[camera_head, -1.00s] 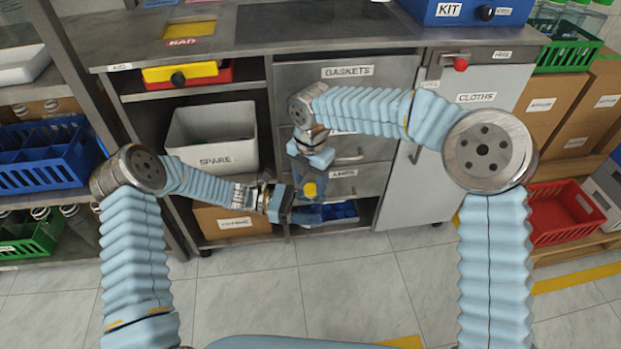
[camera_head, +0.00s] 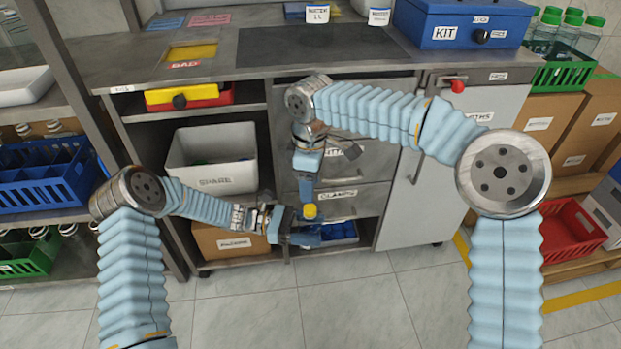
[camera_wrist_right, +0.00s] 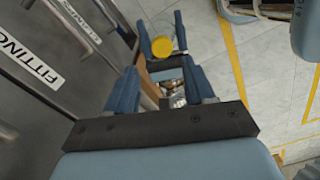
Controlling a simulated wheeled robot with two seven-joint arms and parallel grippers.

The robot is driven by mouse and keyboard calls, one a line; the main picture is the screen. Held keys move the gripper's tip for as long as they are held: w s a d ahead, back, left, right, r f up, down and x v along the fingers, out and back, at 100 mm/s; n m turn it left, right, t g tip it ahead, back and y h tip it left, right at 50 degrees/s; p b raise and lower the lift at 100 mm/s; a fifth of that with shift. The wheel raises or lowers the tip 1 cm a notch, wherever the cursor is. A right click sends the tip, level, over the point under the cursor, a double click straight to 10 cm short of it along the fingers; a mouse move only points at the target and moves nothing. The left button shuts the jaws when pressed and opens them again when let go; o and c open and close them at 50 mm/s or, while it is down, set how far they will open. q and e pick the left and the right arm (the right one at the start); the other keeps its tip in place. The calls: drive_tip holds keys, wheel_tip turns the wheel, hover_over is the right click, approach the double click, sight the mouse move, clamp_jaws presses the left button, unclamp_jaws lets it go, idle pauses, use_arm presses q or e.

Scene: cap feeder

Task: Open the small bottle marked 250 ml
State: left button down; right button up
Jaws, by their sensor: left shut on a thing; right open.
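A small bottle with a yellow cap (camera_head: 310,211) is held up in front of the cabinet drawers. In the right wrist view the yellow cap (camera_wrist_right: 162,46) shows end-on between the blue fingers of my left gripper. My left gripper (camera_head: 303,230) is shut on the bottle. The bottle's body is mostly hidden, and I cannot read its marking. My right gripper (camera_head: 308,203) is open and points down just above the cap. In the right wrist view the open fingers of my right gripper (camera_wrist_right: 160,85) are empty, with the cap beyond their tips.
Drawers labelled FITTINGS (camera_head: 350,162) and CLAMPS (camera_head: 337,196) are close behind. A grey SPARE bin (camera_head: 215,182) stands on the left shelf. A blue KIT box (camera_head: 463,28) is on the counter. A red crate (camera_head: 570,232) stands at right. The floor in front (camera_head: 350,290) is clear.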

sight(311, 208)
drive_tip(key=m, duration=0.5)
drive_tip(key=shift+s+r, duration=0.1)
drive_tip(key=shift+r, duration=0.25)
drive_tip(key=m, duration=0.3)
drive_tip(key=shift+d+r, duration=0.1)
drive_tip(key=shift+r, duration=0.15)
drive_tip(key=shift+m, duration=0.5)
drive_tip(key=shift+s+f, duration=0.1)
drive_tip(key=shift+f, duration=0.05)
wheel_tip(311, 208, down, 8)
drive_tip(key=shift+r, duration=0.2)
clamp_jaws()
drive_tip(key=shift+n, duration=1)
